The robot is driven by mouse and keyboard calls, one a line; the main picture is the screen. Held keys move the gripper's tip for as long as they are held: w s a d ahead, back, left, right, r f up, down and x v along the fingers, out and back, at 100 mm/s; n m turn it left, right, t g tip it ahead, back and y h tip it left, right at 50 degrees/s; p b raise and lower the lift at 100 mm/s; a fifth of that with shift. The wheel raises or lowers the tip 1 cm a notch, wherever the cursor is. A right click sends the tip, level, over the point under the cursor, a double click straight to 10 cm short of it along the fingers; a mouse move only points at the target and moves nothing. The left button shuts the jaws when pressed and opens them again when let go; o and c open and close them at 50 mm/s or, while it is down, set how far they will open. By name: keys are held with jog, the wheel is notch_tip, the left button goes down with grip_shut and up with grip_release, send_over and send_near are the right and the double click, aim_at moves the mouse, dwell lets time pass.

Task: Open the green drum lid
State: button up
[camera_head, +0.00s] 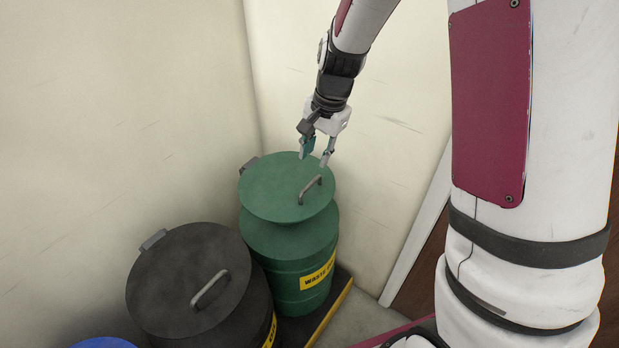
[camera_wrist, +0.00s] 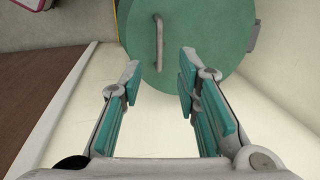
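The green drum (camera_head: 291,269) stands in the room corner with a yellow "WASTE" label on its front. Its round green lid (camera_head: 270,190) lies on top, looking closed, with a grey bar handle (camera_head: 310,189) near its right side and a hinge (camera_head: 249,165) at the back left. In the wrist view the lid (camera_wrist: 205,40) fills the upper middle, with the handle (camera_wrist: 159,43) upright in the picture. My gripper (camera_head: 315,160) is open and empty above the lid's back right part. In the wrist view its fingertips (camera_wrist: 158,78) are apart, and the handle lies beyond them, not between the pads.
A black drum (camera_head: 190,280) with its own lid and handle stands to the left and nearer. Part of a blue lid (camera_head: 103,343) shows at the bottom left. Cream walls (camera_head: 370,130) close in behind the drums. The drums stand on a yellow-edged dark base (camera_head: 333,310).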

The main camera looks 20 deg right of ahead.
aim_at(307, 187)
jog(key=f, duration=0.3)
jog(key=w+a+f, duration=0.1)
jog(key=f, duration=0.7)
jog(key=shift+w+a+f+b, duration=0.1)
jog(key=shift+w+a+b, duration=0.1)
jog(key=shift+w+b, duration=0.15)
grip_shut()
